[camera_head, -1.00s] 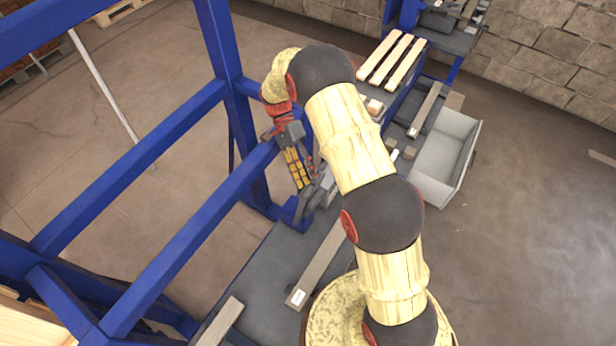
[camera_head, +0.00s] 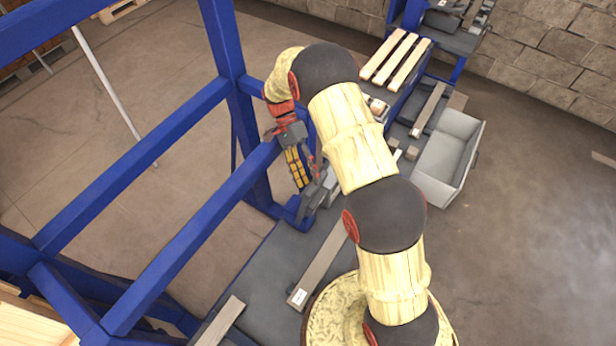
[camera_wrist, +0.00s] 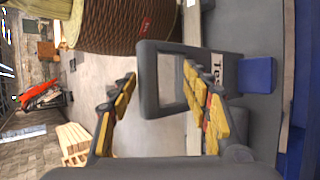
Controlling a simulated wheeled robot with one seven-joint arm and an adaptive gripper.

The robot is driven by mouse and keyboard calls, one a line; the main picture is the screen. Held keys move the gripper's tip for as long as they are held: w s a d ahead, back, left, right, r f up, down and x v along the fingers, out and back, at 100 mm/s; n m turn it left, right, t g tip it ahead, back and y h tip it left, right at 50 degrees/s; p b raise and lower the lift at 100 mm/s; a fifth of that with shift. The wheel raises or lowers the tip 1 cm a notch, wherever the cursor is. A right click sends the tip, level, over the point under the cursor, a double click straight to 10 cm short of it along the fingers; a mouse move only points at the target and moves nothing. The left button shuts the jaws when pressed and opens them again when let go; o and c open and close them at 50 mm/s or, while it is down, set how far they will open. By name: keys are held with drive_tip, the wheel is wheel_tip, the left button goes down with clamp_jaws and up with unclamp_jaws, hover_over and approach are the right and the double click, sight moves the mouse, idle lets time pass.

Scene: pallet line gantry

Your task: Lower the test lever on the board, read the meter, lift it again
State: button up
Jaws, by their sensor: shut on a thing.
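In the wrist view a grey loop-shaped lever (camera_wrist: 148,82) stands out from the grey board, beside a white label (camera_wrist: 217,70) reading "Tes", partly cut off by a finger. My gripper (camera_wrist: 160,76) has its yellow-padded fingers on either side of the loop's outer bar, closed on it. No meter face can be made out in either view.
Blue gantry beams (camera_head: 180,245) run close along the left of my gripper. Wooden planks (camera_head: 318,265) lie on the grey bench. An open light-grey bin (camera_head: 447,160) and a slatted pallet (camera_head: 396,62) are to the right.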

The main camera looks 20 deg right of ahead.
wheel_tip(320, 180, up, 10)
drive_tip(key=shift+f, duration=0.25)
idle(0.6)
